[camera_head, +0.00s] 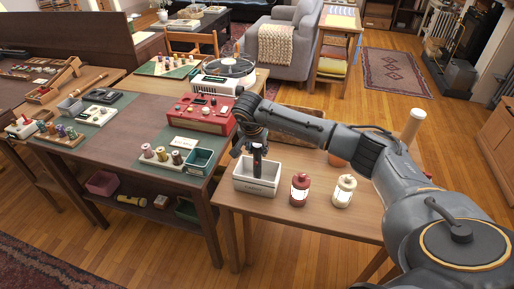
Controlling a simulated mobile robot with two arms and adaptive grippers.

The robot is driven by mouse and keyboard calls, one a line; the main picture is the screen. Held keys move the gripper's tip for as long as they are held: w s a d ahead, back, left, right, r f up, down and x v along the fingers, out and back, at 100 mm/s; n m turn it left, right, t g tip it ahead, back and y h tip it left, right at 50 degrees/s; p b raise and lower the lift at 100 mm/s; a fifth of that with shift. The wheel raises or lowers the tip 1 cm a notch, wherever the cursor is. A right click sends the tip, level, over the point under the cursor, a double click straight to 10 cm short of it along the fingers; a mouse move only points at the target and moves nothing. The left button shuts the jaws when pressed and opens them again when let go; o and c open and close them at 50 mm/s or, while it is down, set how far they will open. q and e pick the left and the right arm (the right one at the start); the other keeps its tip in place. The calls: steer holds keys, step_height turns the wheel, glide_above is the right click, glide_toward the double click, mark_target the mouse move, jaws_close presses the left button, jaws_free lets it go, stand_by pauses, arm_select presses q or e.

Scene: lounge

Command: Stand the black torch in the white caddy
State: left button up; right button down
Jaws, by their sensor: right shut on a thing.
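The white caddy (256,187) stands on the light wooden table, left of two lanterns. My right gripper (256,147) is above the caddy, pointing down, shut on the black torch (257,165). The torch is upright. Its lower end is hidden behind the caddy's front wall, so I cannot tell whether it touches the bottom. My left gripper is not in view.
A red lantern (300,189) and a cream lantern (343,191) stand right of the caddy. A red case (203,113) and a teal box (198,161) are on the dark table to the left. My right arm crosses above the light table (318,217), whose front is clear.

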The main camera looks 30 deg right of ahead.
steer(key=c, duration=0.9)
jaws_free()
steer(key=shift+o, duration=0.2)
steer(key=v, duration=1.2)
